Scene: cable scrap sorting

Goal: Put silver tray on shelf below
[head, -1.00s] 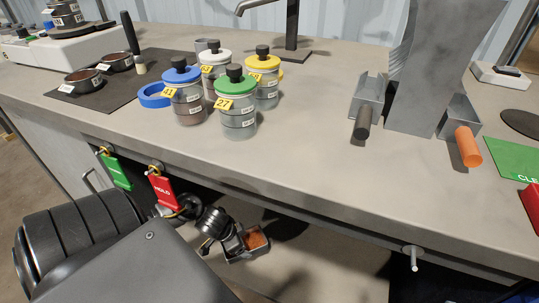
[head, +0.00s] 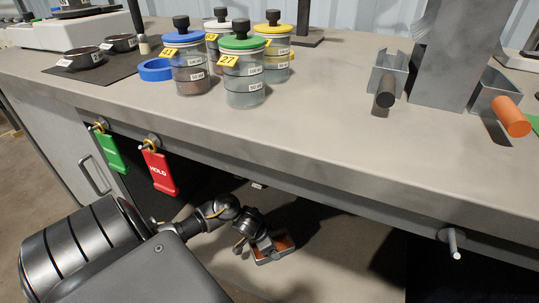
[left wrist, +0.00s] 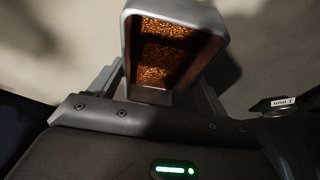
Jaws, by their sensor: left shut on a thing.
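The silver tray (head: 272,257) is a small metal tray with copper-coloured scrap in it. It is under the counter, over the pale lower shelf (head: 345,250). My left gripper (head: 262,246) is shut on the near end of the tray. In the left wrist view the tray (left wrist: 128,60) sits between the fingers of my left gripper (left wrist: 150,95), with copper granules inside. I cannot tell whether the tray's underside touches the shelf. My right gripper is not in view.
The counter's front edge (head: 330,185) hangs above my left arm. A green tag (head: 110,153) and a red HOLD tag (head: 159,172) hang from it, and a metal peg (head: 452,242) sticks out at right. Lidded jars (head: 243,75) stand on the counter. The shelf right of the tray looks clear.

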